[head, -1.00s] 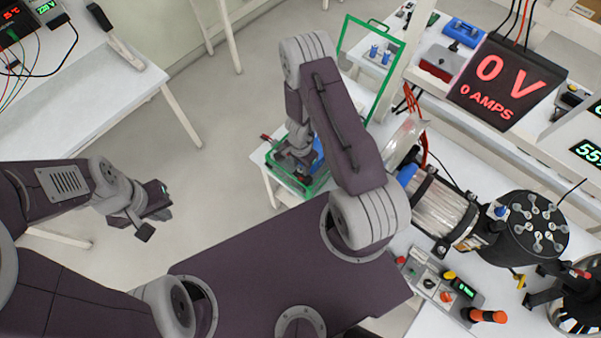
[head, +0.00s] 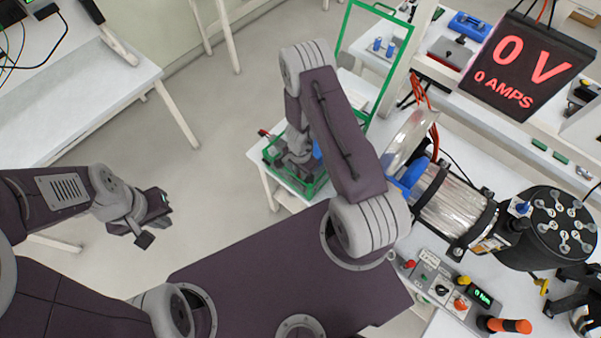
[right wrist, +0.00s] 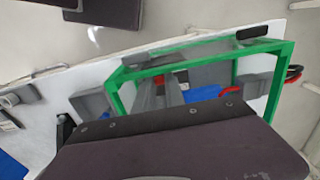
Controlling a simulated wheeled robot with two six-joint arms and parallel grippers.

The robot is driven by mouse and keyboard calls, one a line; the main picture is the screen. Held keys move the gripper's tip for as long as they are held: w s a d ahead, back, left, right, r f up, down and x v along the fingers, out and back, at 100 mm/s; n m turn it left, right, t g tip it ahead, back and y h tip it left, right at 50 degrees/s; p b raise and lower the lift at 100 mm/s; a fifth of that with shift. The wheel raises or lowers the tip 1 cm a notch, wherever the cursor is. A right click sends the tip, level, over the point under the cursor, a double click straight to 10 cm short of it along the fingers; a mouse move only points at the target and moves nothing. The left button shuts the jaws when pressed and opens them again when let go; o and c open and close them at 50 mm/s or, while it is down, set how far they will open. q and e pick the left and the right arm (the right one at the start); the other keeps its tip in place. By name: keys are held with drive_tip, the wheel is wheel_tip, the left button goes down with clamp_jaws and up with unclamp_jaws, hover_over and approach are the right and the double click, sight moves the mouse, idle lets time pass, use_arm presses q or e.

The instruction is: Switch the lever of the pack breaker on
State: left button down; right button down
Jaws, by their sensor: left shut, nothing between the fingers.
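I cannot tell for certain which device is the pack breaker. A control box (head: 440,288) with several coloured knobs and an orange-tipped handle (head: 505,325) is at the lower right of the head view. A green-framed stand (head: 352,55) with blue and red parts is at the centre; its frame also shows in the right wrist view (right wrist: 205,42). My right gripper (head: 290,160) is over this stand, partly hidden by its arm, and its fingers are unclear. My left gripper (head: 150,228) is shut and empty over open floor, far from the devices.
A large display (head: 527,65) reads 0 V and 0 AMPS. A silver and black cylindrical machine (head: 450,205) lies on the right bench, close to my right arm. Another white table (head: 80,90) is at the upper left. Open floor lies between.

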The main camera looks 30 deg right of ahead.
drive_tip(key=shift+r+p, duration=0.2)
drive_tip(key=shift+p, duration=0.2)
drive_tip(key=p, duration=0.3)
drive_tip(key=y+p, duration=0.1)
drive_tip(key=p, duration=0.3)
drive_tip(key=shift+w+d+r, duration=0.2)
drive_tip(key=shift+d+r, duration=0.15)
drive_tip(key=shift+r, duration=0.05)
drive_tip(key=b, duration=0.1)
drive_tip(key=f+y+b, duration=0.1)
drive_tip(key=f+b, duration=0.1)
drive_tip(key=shift+w+d+f+g, duration=0.1)
drive_tip(key=shift+w+d+g, duration=0.25)
drive_tip(key=shift+g, duration=0.05)
drive_tip(key=d+g+y+b, duration=0.1)
drive_tip(key=y+b, duration=0.1)
drive_tip(key=b, duration=0.3)
drive_tip(key=g+y+b, duration=0.1)
drive_tip(key=y+b, duration=0.1)
drive_tip(key=b, duration=0.4)
drive_tip(key=d+y+b, duration=0.1)
drive_tip(key=y+b, duration=0.1)
drive_tip(key=b, duration=0.4)
drive_tip(key=shift+w+d+f+g+y, duration=0.25)
drive_tip(key=shift+w+d+g+y, duration=0.05)
drive_tip(key=shift+d+g+y, duration=0.1)
drive_tip(key=shift+r+b, duration=0.2)
drive_tip(key=shift+b, duration=0.65)
drive_tip(key=shift+y, duration=0.3)
drive_tip(key=shift+r, duration=0.1)
